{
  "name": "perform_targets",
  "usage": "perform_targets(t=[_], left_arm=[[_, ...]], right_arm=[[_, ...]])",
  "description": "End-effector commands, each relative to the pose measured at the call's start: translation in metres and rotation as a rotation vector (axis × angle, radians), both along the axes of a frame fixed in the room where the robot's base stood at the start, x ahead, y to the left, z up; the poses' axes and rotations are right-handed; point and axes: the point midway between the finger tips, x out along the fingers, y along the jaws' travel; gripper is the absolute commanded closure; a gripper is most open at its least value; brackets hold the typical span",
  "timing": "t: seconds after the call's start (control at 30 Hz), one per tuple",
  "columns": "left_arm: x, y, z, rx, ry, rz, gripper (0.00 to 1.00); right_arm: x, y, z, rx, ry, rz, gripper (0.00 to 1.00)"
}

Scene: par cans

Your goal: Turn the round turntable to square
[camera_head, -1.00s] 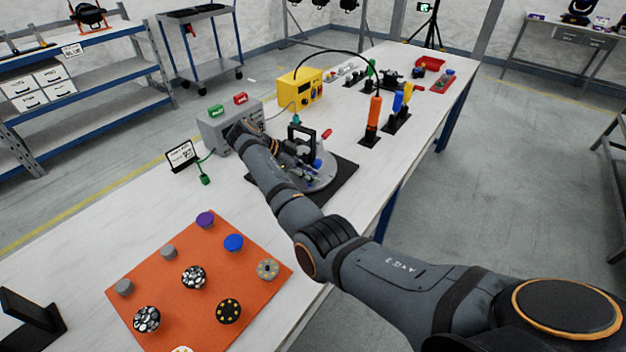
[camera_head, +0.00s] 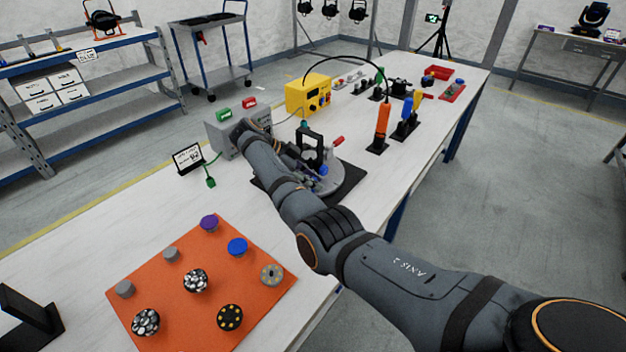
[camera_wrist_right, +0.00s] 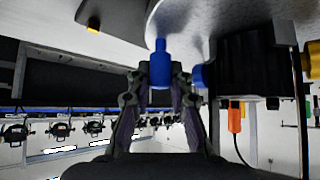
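The round turntable (camera_head: 347,184) is a grey disc on a black base mat (camera_head: 375,178), mid-table in the head view. A black upright frame (camera_head: 311,148) and a red-tipped part (camera_head: 338,141) stand on or by it. My right gripper (camera_head: 312,177) is at the disc's near left side, partly hidden by my arm. In the right wrist view, the fingers of my right gripper (camera_wrist_right: 160,80) close in on both sides of a blue peg (camera_wrist_right: 160,66) at the grey disc (camera_wrist_right: 205,22) and appear to touch it. Whether the disc is square cannot be told. My left gripper is out of view.
A grey box (camera_head: 225,138) and a yellow box (camera_head: 306,95) stand behind the turntable. An orange-handled tool (camera_head: 382,122) stands upright to its right. An orange mat (camera_head: 190,255) with several knobs lies in front. A small sign (camera_head: 188,158) stands at left.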

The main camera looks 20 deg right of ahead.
Motion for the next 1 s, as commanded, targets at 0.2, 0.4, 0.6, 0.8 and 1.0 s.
perform_targets(t=[0.2, 0.4, 0.6, 0.8, 1.0], left_arm=[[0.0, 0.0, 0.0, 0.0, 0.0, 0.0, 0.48], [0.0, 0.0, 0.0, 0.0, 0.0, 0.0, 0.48], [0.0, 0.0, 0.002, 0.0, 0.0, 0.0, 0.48], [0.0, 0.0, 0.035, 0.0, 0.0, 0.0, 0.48], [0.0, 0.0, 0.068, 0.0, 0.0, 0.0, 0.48]], right_arm=[[0.0, 0.0, 0.0, 0.0, 0.0, 0.0, 0.57], [0.0, 0.0, 0.0, 0.0, 0.0, 0.0, 0.57], [0.0, 0.0, 0.002, 0.0, -0.001, 0.001, 0.57], [0.0, 0.0, 0.036, 0.0, -0.001, 0.001, 0.57], [0.0, 0.0, 0.068, -0.001, 0.0, 0.001, 0.57]])
